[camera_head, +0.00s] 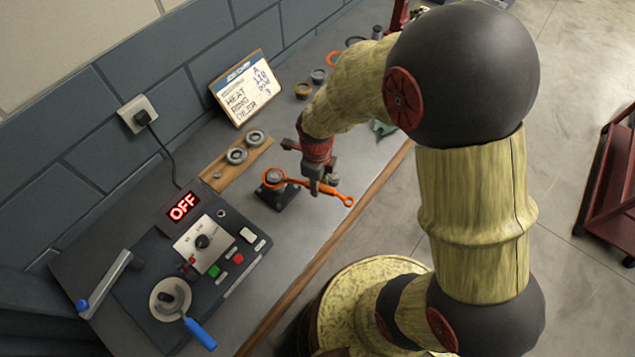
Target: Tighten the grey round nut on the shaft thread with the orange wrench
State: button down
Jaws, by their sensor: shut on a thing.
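The orange wrench (337,194) lies across the bench's front part. Its left end is a hook that curves around the grey round nut (274,175); whether it touches the nut all round I cannot tell. Its right end is a ring. The nut sits on top of a dark block (281,197), and the shaft thread is hidden or too small to make out. My gripper (317,187) is shut on the wrench's handle, just right of the nut, pointing down.
A black control box (170,265) with an OFF display, buttons and a blue-handled crank stands at the left. A wooden board (216,170) with rings lies behind the nut. A whiteboard (246,87) leans at the wall. Loose rings (303,90) lie further back. The bench has a wooden front edge (320,258).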

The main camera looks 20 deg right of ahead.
jog(key=shift+w+d, duration=0.1)
jog(key=shift+w, duration=0.1)
dwell(0.8)
jog(key=shift+p, duration=0.3)
jog(key=shift+r, duration=0.15)
dwell(0.3)
jog(key=shift+r+p, duration=0.65)
jog(key=shift+r, duration=0.25)
